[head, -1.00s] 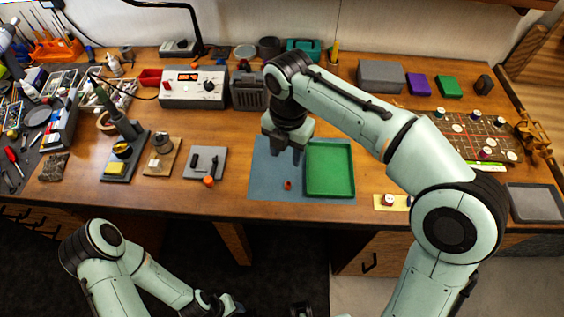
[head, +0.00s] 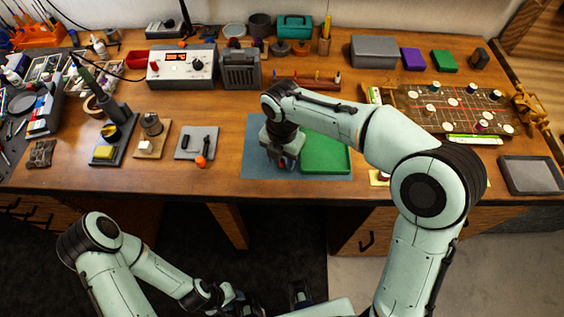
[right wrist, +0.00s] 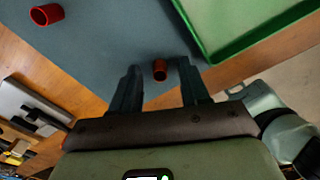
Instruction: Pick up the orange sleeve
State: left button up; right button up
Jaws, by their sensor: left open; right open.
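A small orange-red sleeve (right wrist: 159,69) stands on the blue-grey mat between the parted fingers of my right gripper (right wrist: 156,88) in the right wrist view. Gaps show on both sides of it. In the head view it is a small orange spot (head: 282,164) at the fingertips of my right gripper (head: 281,161), partly hidden.
A green tray (head: 327,168) sits on the mat (head: 257,171), close to the right gripper. A grey plate (head: 190,150) with black parts and an orange piece (head: 201,161) stands to the left. The table front is otherwise fairly clear.

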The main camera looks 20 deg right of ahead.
jog(key=shift+f, duration=0.2)
grip_shut()
jog(key=shift+r, duration=0.1)
